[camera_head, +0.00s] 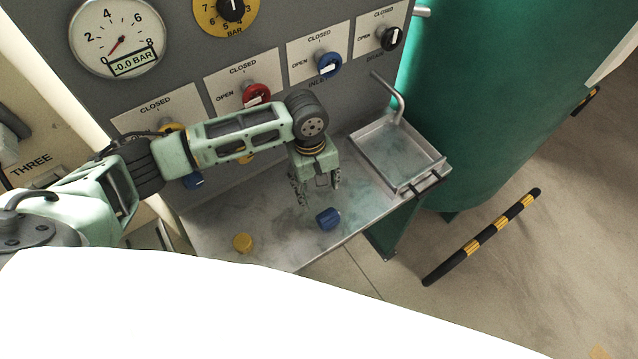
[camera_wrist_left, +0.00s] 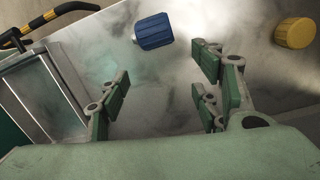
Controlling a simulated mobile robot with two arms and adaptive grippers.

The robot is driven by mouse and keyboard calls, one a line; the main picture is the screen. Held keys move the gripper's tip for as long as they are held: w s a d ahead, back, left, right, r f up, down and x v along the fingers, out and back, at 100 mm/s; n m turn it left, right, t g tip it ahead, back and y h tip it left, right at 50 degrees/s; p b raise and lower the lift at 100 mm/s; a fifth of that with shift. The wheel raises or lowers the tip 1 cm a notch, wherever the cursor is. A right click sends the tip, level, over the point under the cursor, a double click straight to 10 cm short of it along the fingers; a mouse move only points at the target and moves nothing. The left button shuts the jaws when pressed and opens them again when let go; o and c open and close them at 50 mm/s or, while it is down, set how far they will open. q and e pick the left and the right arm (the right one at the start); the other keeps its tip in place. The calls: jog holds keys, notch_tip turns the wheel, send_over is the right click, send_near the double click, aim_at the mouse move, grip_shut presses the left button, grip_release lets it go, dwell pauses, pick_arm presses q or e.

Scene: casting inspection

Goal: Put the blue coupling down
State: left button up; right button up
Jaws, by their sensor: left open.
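The blue coupling (camera_head: 328,218) lies on the grey metal bench top (camera_head: 285,258), near its front edge. It also shows in the left wrist view (camera_wrist_left: 153,31), beyond my fingertips and clear of them. My left gripper (camera_head: 317,196) points down over the bench, just behind the coupling in the head view. Its fingers are spread in the left wrist view (camera_wrist_left: 160,90), with only bare bench between them. My right gripper is in neither view.
A yellow coupling (camera_head: 242,242) stands left of the blue one. A shallow metal tray (camera_head: 397,155) with a spout is at the bench's right end. Behind is a grey panel with a pressure gauge (camera_head: 117,38) and valve knobs. A striped bar (camera_head: 482,237) stands off to the right.

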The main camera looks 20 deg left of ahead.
pick_arm(q)
jog(key=shift+w+a+r, duration=0.1)
jog(key=shift+a+r, duration=0.05)
jog(key=shift+r, duration=0.95)
jog(key=shift+a+r, duration=0.1)
jog(key=shift+r, duration=1)
